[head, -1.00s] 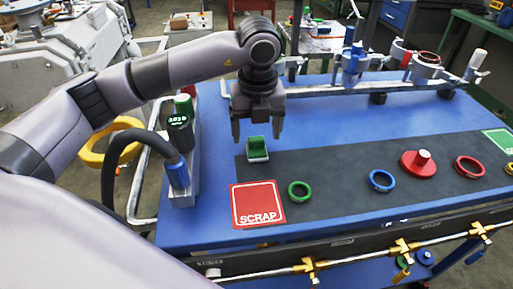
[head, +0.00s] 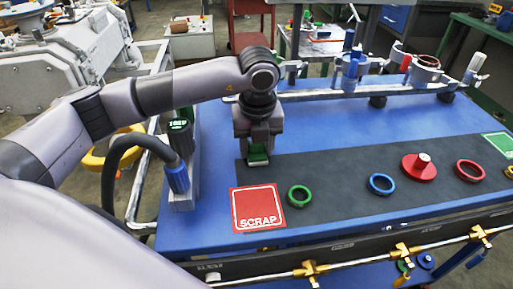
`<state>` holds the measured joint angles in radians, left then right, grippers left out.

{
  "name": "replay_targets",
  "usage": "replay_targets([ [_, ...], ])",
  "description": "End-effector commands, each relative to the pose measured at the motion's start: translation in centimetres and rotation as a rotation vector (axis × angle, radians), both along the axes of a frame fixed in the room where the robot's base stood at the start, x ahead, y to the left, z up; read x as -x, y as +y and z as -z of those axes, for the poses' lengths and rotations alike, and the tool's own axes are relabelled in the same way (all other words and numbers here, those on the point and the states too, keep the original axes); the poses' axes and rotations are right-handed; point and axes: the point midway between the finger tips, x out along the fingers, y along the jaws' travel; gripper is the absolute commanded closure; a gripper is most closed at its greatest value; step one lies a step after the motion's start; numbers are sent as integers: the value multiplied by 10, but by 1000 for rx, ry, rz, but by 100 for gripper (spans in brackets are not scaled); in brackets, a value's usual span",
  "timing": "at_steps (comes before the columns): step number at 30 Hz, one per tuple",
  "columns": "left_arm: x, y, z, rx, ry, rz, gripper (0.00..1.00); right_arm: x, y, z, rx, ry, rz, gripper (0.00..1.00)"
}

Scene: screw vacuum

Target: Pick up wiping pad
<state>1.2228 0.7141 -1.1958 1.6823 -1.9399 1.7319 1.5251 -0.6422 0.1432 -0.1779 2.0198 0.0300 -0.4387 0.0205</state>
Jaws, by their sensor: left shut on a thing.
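The wiping pad (head: 258,160) is a small block with a green top and a pale base. It sits on the dark grey mat at the left end of the blue table, just behind the red SCRAP square. My left gripper (head: 258,150) points down over the pad with its fingers on either side, shut on its green part. The fingers hide much of the pad's top. The pad appears to be still at table level. My right gripper is not in view.
The red SCRAP square (head: 257,208) lies in front of the pad. A green ring (head: 299,196), a blue ring (head: 381,184), a red knobbed disc (head: 419,168) and a red ring (head: 469,171) lie along the mat. A post with a green display (head: 180,127) and hose stands left.

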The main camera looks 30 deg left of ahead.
Motion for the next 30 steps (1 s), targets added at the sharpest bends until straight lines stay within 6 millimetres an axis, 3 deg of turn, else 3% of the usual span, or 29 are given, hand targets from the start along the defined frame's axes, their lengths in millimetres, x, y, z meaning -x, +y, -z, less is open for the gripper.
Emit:
replay_targets([
  [8,-1,0,-21,1,-3,0,83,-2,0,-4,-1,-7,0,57],
  [14,-1,-1,-68,3,-7,1,83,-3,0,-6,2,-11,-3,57],
  [22,0,-1,-151,2,-5,1,83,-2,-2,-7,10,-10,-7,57],
  [30,0,0,-191,0,-1,0,83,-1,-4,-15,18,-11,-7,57],
])
